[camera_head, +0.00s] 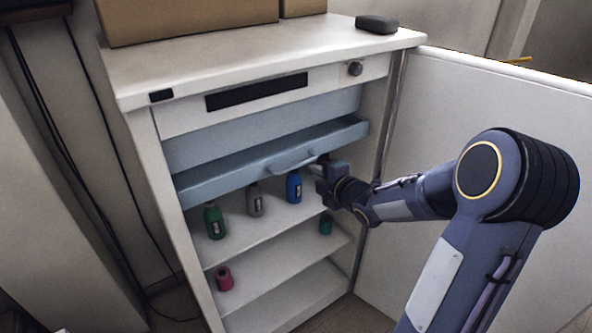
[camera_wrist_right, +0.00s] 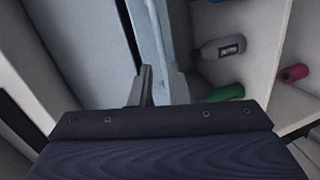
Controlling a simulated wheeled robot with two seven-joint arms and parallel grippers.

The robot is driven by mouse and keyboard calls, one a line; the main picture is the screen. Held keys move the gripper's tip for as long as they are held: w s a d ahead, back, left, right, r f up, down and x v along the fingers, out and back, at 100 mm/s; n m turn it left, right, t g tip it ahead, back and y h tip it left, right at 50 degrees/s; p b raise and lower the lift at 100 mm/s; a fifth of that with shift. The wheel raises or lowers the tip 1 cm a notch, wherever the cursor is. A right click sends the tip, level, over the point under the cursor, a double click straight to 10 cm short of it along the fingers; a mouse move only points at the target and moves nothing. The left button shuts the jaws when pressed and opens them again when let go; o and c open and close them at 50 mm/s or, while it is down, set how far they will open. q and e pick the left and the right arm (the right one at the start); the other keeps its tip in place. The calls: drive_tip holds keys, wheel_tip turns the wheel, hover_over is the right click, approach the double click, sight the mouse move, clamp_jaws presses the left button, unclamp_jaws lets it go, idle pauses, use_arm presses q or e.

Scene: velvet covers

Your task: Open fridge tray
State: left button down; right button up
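The fridge tray (camera_head: 225,176) is a light-blue drawer across the upper part of the open white fridge. A curved light-blue handle (camera_head: 290,163) sits on its front. My right gripper (camera_head: 322,168) is at the right end of this handle, close against the tray front. In the right wrist view, a dark finger (camera_wrist_right: 145,86) lies beside a light-blue strip (camera_wrist_right: 174,88) of the tray or handle. A second finger cannot be made out, so its grip on the handle is unclear. My left gripper is not in view.
Green (camera_head: 214,221), grey (camera_head: 255,200) and blue (camera_head: 294,186) bottles stand below the tray. A teal item (camera_head: 326,224) and a red one (camera_head: 223,278) are lower. The fridge door (camera_head: 440,115) stands open at right. Cardboard boxes (camera_head: 190,18) and a dark object (camera_head: 377,24) lie on top.

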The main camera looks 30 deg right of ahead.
sight(299, 166)
drive_tip(key=shift+n+t+y, duration=0.3)
drive_tip(key=shift+n+y, duration=0.2)
drive_tip(key=shift+n, duration=0.4)
drive_tip(key=x, duration=0.3)
drive_tip(key=p+x, duration=0.1)
drive_tip(key=x, duration=0.1)
drive_tip(key=p+x, duration=0.1)
drive_tip(key=x, duration=0.2)
drive_tip(key=shift+w+f, duration=0.3)
drive_tip(key=shift+f, duration=0.15)
clamp_jaws()
